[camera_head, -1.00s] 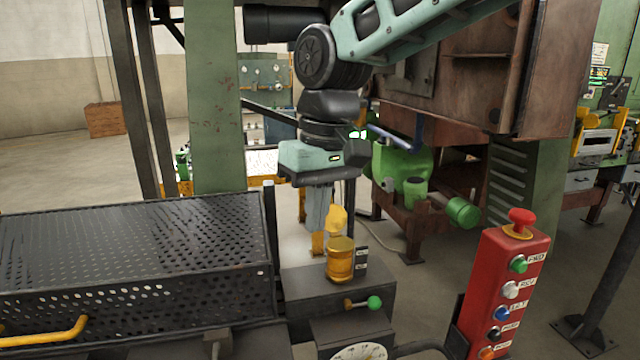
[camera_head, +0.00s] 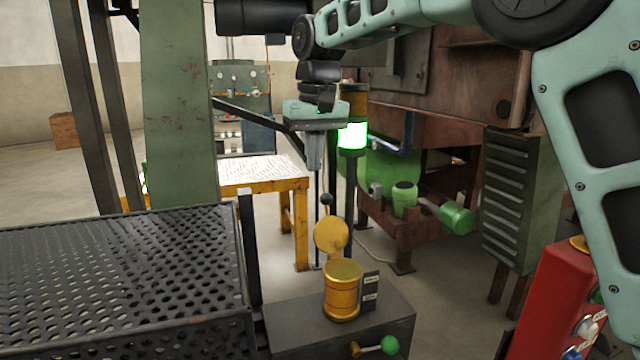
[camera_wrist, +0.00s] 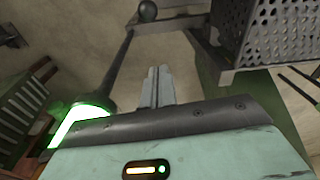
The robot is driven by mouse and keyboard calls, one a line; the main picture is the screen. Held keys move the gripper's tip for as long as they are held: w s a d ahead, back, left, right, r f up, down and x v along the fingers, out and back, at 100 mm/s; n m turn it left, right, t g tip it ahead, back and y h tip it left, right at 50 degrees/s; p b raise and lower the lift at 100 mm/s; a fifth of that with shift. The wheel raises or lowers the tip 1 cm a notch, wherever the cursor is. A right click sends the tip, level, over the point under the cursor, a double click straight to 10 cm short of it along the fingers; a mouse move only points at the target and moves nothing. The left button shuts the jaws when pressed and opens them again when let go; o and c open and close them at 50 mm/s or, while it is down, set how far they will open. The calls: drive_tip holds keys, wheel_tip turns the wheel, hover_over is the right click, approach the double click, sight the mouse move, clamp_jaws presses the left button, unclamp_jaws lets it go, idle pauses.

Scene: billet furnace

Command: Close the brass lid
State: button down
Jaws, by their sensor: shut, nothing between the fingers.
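The brass cup (camera_head: 342,292) stands on a dark box in the head view, and its top looks like a closed golden disc. The round brass lid (camera_head: 331,236) stands upright behind the cup, its flat face towards me. My gripper (camera_head: 315,168) is above and behind the lid, apart from it, with its fingers pointing down. The fingers are shut together and empty; they also show in the wrist view (camera_wrist: 156,75). The lid and cup cannot be made out in the wrist view.
A black ball knob (camera_head: 326,200) is just below my fingers. A lit green lamp (camera_head: 352,135) on a post is close to my wrist. The perforated dark cage (camera_head: 120,270) is left, the red button box (camera_head: 565,310) right. A green-knobbed lever (camera_head: 389,345) is in front.

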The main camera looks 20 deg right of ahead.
sight(329, 223)
drive_tip(key=s+f+p, duration=0.1)
drive_tip(key=f, duration=0.1)
drive_tip(key=s+f+p, duration=0.1)
drive_tip(key=s+f, duration=0.1)
drive_tip(key=shift+s+d+f, duration=0.1)
drive_tip(key=shift+s+f, duration=0.15)
drive_tip(key=shift+f, duration=0.05)
drive_tip(key=shift+s+t+b, duration=0.1)
drive_tip(key=shift+t+b, duration=0.2)
